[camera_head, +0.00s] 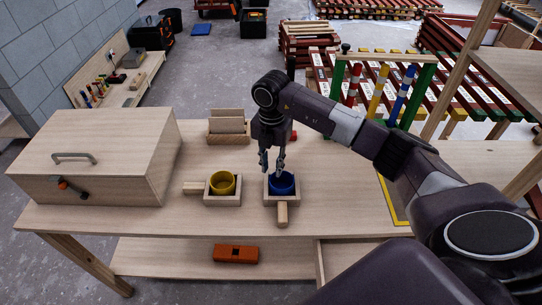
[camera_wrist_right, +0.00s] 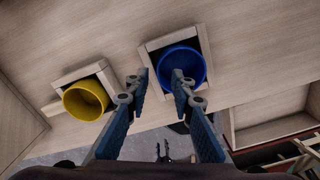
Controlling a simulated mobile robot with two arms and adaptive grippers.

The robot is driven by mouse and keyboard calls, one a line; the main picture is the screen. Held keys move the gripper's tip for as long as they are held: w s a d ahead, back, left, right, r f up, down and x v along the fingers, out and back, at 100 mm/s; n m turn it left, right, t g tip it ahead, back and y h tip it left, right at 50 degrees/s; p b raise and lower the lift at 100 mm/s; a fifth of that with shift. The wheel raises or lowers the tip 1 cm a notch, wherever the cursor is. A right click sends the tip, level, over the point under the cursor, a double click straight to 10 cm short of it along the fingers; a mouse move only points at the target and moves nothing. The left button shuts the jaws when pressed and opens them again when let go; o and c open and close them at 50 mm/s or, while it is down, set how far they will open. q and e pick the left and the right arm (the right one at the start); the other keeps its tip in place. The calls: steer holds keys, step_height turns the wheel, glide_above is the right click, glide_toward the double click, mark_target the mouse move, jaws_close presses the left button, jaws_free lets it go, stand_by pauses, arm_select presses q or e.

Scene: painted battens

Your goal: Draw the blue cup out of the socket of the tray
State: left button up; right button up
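The blue cup (camera_head: 282,186) stands in the square socket of a light wooden tray (camera_head: 268,203) with a handle pointing toward me. In the right wrist view the blue cup (camera_wrist_right: 182,66) is open and empty, with the tray's wooden rim (camera_wrist_right: 172,40) around it. My right gripper (camera_head: 272,171) is just above the cup's left side, fingers pointing down. In the right wrist view its fingers (camera_wrist_right: 161,77) are apart with nothing between them; one overlaps the cup's rim, the other is beside it. Whether they touch the cup I cannot tell. My left gripper is not in view.
A yellow cup (camera_head: 222,183) sits in a similar wooden holder (camera_head: 222,201) to the left. A large wooden box (camera_head: 95,150) fills the bench's left end. A slotted wooden block (camera_head: 229,136) stands behind. A green frame with striped posts (camera_head: 385,85) is at the right.

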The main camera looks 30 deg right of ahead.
mark_target(272, 177)
steer(key=shift+f+p, duration=0.3)
steer(key=shift+f, duration=1.7)
steer(key=shift+c, duration=0.4)
jaws_close()
steer(key=shift+r, duration=0.1)
steer(key=shift+r+p, duration=1.9)
steer(key=shift+r, duration=0.65)
steer(key=shift+r, duration=0.1)
steer(key=shift+r+p, duration=1.05)
steer(key=shift+r, duration=0.3)
